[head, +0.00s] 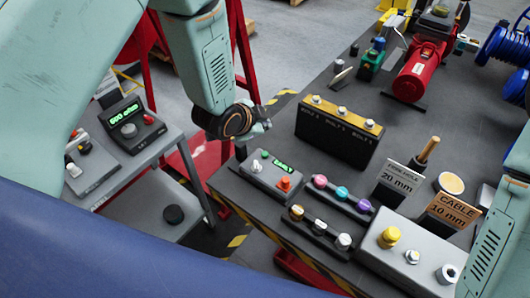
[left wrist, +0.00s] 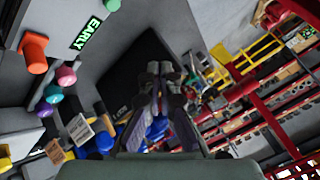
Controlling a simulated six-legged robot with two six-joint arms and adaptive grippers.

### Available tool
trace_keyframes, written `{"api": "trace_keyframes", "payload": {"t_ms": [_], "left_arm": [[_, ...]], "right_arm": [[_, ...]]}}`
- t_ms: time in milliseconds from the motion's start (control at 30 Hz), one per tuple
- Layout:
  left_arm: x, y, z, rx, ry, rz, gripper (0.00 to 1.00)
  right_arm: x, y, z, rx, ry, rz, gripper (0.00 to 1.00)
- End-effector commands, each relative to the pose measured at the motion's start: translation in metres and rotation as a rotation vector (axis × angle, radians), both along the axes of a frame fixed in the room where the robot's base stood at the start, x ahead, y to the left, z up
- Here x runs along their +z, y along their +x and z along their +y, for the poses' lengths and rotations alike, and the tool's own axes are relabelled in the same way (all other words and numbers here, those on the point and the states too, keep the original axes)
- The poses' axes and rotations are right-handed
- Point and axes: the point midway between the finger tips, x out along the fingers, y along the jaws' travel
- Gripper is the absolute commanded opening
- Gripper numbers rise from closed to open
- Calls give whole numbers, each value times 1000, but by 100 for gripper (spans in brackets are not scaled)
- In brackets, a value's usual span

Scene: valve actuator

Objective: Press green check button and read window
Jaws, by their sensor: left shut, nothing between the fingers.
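A grey check box (head: 262,180) sits near the table's left edge in the head view. It has a small green button (head: 264,154), a lit window (head: 283,166) and an orange-red button (head: 284,184). In the left wrist view the window (left wrist: 87,33) reads "EARLY" in green, with the orange button (left wrist: 35,52) beside it. My left gripper (head: 264,126) is over the table's edge, just behind the box and apart from the green button. Its fingers (left wrist: 163,70) are together and empty. My right arm shows at the right edge; its gripper is out of view.
A black case with a yellow top (head: 338,132) stands behind the box. A row of coloured knobs (head: 341,193) and a darker rail (head: 320,228) lie to its right. Signs (head: 402,180) and a grey knob panel (head: 408,258) stand further right. A side stand (head: 130,130) holds another display.

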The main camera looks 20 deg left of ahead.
Motion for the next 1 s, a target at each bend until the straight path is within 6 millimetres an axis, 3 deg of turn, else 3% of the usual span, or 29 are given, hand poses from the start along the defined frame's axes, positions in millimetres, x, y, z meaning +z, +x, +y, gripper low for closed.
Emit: {"api": "trace_keyframes", "payload": {"t_ms": [367,1000], "left_arm": [[-13,0,0,3,-1,1,0],[-86,0,0,3,-2,1,0]], "right_arm": [[-11,0,0,0,0,0,0],[-70,0,0,0,0,0,0]]}}
